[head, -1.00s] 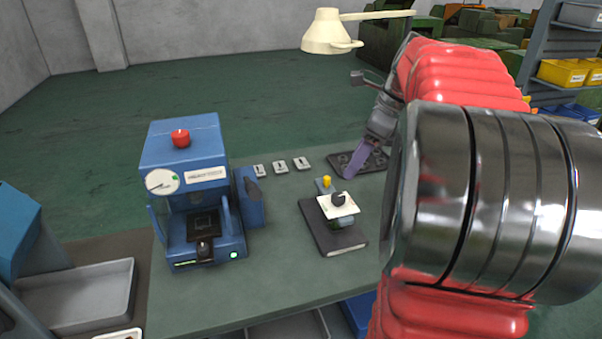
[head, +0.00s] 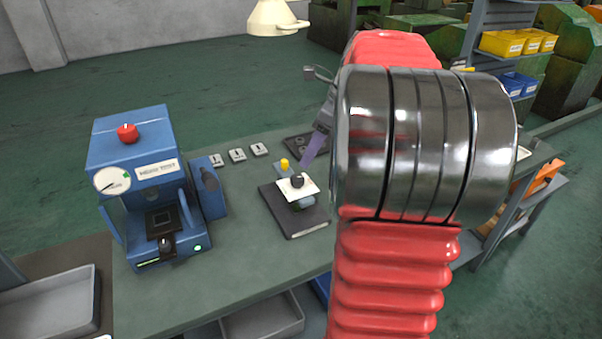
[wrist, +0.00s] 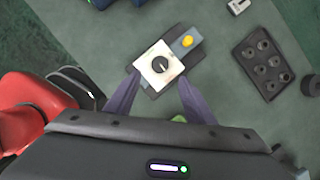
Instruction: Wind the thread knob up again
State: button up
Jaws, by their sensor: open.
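The thread knob is a dark round knob (wrist: 160,65) with a pale mark, on a square white plate (wrist: 148,76). It also shows in the head view (head: 297,181), on a small fixture above a dark base pad (head: 312,220). A yellow button (wrist: 187,41) sits on a blue-grey block beside the plate. My gripper (wrist: 151,88) is open and empty, its two purple fingers spread on either side of the plate's near side in the wrist view. I cannot tell its height above the plate. In the head view one purple finger (head: 314,145) shows behind the knob; my arm hides the rest.
A blue machine (head: 140,180) with a red knob and a dial stands left on the bench. Several small grey blocks (head: 237,155) lie behind. A lamp (head: 276,17) hangs above.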

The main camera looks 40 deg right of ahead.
aim_at(298, 177)
jog(key=x, duration=0.9)
jog(key=shift+f, duration=0.2)
